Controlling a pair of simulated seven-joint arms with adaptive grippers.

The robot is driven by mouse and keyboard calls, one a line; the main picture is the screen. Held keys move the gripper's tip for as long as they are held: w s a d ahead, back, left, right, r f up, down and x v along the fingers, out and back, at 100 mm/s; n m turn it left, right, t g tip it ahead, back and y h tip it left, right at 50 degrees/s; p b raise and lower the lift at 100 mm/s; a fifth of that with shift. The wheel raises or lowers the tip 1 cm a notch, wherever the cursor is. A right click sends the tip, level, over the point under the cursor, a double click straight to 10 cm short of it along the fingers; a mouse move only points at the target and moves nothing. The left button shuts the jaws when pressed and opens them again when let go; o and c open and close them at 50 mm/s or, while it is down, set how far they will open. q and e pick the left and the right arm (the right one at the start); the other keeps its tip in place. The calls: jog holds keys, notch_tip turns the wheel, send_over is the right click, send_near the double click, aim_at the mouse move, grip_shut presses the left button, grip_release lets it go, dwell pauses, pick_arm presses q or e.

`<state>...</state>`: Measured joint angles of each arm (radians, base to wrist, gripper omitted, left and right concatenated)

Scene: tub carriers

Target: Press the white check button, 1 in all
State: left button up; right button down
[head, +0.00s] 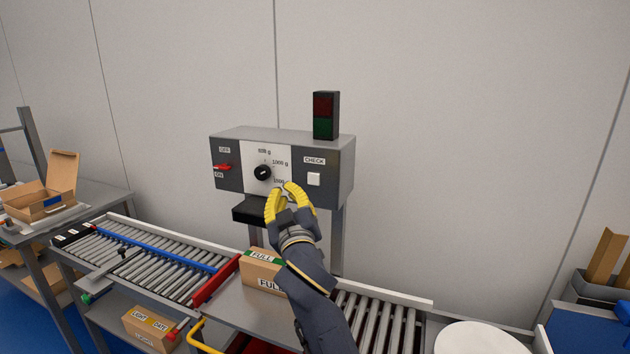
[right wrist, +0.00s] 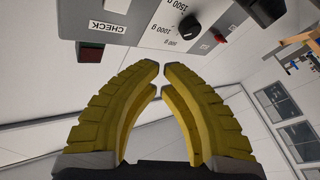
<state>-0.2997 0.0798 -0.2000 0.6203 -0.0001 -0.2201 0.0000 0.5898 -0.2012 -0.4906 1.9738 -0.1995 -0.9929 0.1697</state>
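The white check button (head: 314,179) is on the right part of the grey control box's front, under the CHECK label. Its edge also shows at the top of the right wrist view (right wrist: 117,5). My right gripper (head: 286,186) is in front of the box, below the dial and to the lower left of the button, apart from it. In the right wrist view its yellow fingers (right wrist: 162,67) come nearly together at the tips, with only a narrow gap and nothing between them. My left gripper is not in view.
The control box (head: 345,172) also carries a black dial (head: 263,172) and a red switch (head: 222,168). A signal lamp (head: 325,115) stands on top, looking dark. Below are a roller conveyor (head: 160,262) and a carton marked FULL (head: 262,270), partly behind my arm.

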jog(key=shift+w, duration=0.1)
dwell(0.3)
send_near(302, 170)
jog(key=shift+w+a+r, duration=0.25)
jog(key=shift+w+a, duration=0.1)
jog(key=shift+w, duration=0.35)
jog(key=shift+w+a+r, duration=0.2)
jog(key=shift+w+a, duration=0.1)
jog(key=shift+w, duration=0.35)
jog(key=shift+w+a+r, duration=0.25)
jog(key=shift+w+a, duration=0.1)
jog(key=shift+w, duration=0.35)
jog(key=shift+w, duration=0.2)
jog(key=shift+w+d, duration=0.15)
jog(key=shift+w, duration=0.05)
jog(key=shift+w+d, duration=0.25)
jog(key=shift+w, duration=0.2)
dwell(1.2)
jog(key=shift+s, duration=0.1)
dwell(0.3)
jog(key=shift+s+a, duration=0.4)
jog(key=shift+s, duration=0.35)
jog(key=shift+s+a, duration=0.35)
jog(key=shift+s, duration=0.4)
jog(key=shift+s+a, duration=0.3)
jog(key=shift+s, duration=0.45)
jog(key=shift+s+a, duration=0.35)
jog(key=shift+s, duration=0.4)
